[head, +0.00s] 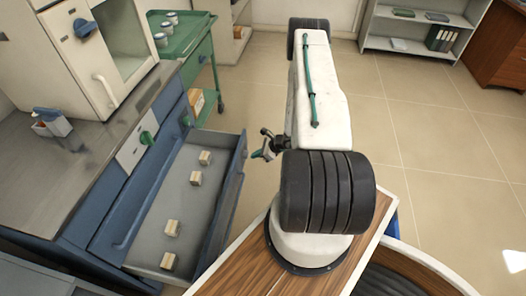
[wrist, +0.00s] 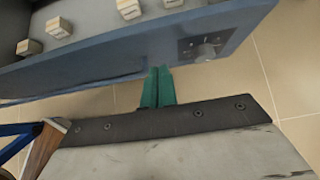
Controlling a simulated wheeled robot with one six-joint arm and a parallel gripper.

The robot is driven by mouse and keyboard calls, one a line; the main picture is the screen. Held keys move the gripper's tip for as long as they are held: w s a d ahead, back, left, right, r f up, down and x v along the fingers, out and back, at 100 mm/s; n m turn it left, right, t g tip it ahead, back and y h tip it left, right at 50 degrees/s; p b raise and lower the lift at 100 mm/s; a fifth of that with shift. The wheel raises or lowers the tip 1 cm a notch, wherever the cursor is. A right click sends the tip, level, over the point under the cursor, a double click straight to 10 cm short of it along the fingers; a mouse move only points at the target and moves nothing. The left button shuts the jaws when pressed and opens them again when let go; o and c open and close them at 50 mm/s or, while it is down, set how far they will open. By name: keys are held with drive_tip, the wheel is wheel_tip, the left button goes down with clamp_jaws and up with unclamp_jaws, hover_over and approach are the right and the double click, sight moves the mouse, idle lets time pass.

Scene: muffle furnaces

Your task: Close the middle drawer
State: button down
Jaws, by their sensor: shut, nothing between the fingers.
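The open blue drawer (head: 226,192) sticks out from the blue cabinet under the bench, with its grey inside showing. It is the only drawer seen open; whether it is the middle one I cannot tell. In the wrist view its front panel (wrist: 100,62) spans the upper part, with a small dark plate and knob (wrist: 205,50). My gripper (head: 262,149) is just outside the drawer front, near its far end. In the wrist view its green fingers (wrist: 158,78) are together and empty, pointing at the panel's lower edge. Whether they touch it I cannot tell.
Several small pale boxes (head: 204,157) lie in the drawer. A white furnace (head: 75,55) stands on the steel bench (head: 40,170). A green cart (head: 185,40) with cans is at the back. Open tiled floor (head: 430,150) lies to the right.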

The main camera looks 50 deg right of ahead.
sight(238, 157)
drive_tip(key=w+a, duration=0.1)
drive_tip(key=w+a+f, duration=0.1)
drive_tip(key=w, duration=0.1)
drive_tip(key=w+a, duration=0.1)
drive_tip(key=w, duration=0.1)
drive_tip(key=shift+f, duration=0.35)
drive_tip(key=shift+w, duration=0.1)
